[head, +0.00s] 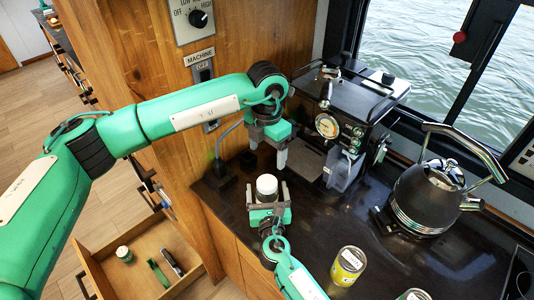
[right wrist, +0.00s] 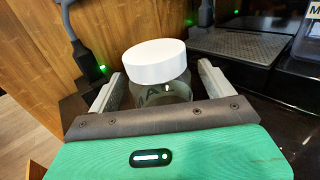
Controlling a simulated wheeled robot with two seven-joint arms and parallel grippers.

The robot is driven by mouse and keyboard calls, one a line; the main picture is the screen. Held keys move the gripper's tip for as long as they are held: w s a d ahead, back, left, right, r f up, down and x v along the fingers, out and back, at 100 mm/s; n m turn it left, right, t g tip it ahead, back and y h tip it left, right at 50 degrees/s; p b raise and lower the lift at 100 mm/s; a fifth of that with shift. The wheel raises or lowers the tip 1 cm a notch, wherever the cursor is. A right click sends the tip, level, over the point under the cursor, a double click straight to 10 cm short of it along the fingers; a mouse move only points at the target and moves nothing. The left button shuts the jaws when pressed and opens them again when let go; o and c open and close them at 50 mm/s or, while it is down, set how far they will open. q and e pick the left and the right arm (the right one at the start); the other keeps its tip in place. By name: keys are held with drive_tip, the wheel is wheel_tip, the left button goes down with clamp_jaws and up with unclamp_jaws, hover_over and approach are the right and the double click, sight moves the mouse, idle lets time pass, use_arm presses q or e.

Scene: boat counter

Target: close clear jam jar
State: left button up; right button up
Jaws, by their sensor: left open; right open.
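The clear jam jar (right wrist: 165,93) stands on the dark counter with a white lid (right wrist: 155,62) on its top. The lid looks slightly tilted and off-centre; how firmly it sits I cannot tell. In the head view the white lid (head: 267,184) hides most of the jar. My right gripper (head: 268,190) is open, with its fingers on either side of the jar and gaps beside the glass in the right wrist view (right wrist: 160,85). My left gripper (head: 268,158) is open and empty, pointing down above and behind the jar.
A coffee machine (head: 345,115) stands behind to the right. A kettle (head: 428,195) is at the right, and cans (head: 348,265) stand at the front. A wooden wall (head: 215,150) is close on the left. An open drawer (head: 150,258) lies below. The counter between jar and kettle is clear.

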use_arm(q)
wheel_tip(320, 180, down, 3)
drive_tip(key=b, duration=0.2)
drive_tip(key=shift+b, duration=0.35)
use_arm(e)
drive_tip(key=s, duration=0.7)
drive_tip(key=s+d, duration=0.1)
drive_tip(key=s, duration=0.3)
drive_tip(key=shift+s+f, duration=0.15)
drive_tip(key=shift+s, duration=0.05)
drive_tip(key=shift+s+d, duration=0.15)
drive_tip(key=shift+s, duration=0.6)
use_arm(q)
drive_tip(key=shift+s+f, duration=0.1)
